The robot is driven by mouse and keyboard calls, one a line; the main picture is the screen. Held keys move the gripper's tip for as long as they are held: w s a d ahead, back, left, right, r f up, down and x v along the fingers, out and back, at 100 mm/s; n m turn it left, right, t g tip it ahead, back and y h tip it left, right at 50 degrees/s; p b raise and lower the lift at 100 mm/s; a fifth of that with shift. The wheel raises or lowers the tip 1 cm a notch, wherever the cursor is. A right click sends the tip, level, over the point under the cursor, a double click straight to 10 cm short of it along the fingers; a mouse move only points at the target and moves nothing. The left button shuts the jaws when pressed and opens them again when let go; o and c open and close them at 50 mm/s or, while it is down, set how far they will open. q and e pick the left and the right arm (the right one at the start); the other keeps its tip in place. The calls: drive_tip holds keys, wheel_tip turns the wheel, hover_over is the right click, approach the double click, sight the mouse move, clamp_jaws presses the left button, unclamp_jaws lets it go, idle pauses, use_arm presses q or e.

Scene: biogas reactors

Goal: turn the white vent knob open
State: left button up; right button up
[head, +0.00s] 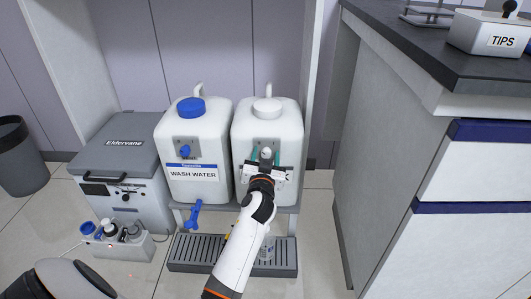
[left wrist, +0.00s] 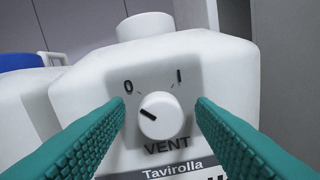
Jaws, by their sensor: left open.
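The white vent knob (left wrist: 161,116) sits on a grey plate marked 0, I and VENT, on the front of the right white container (head: 284,118). Its dark pointer line is turned toward the upper left, on the 0 side. In the head view the knob is mostly hidden by my gripper. My left gripper (head: 265,157) is in front of the plate. In the left wrist view its green fingers (left wrist: 161,112) are open, one on each side of the knob, with a gap on both sides. My right gripper is not in view.
A second container (head: 194,135), labelled WASH WATER, with a blue cap and blue tap, stands close on the left. A grey box (head: 122,150) is further left. A drip tray (head: 200,254) lies below. A counter (head: 430,60) stands at right.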

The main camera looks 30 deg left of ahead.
use_arm(q)
drive_tip(key=shift+s, duration=0.1)
drive_tip(key=shift+c, duration=0.7)
drive_tip(key=c, duration=0.8)
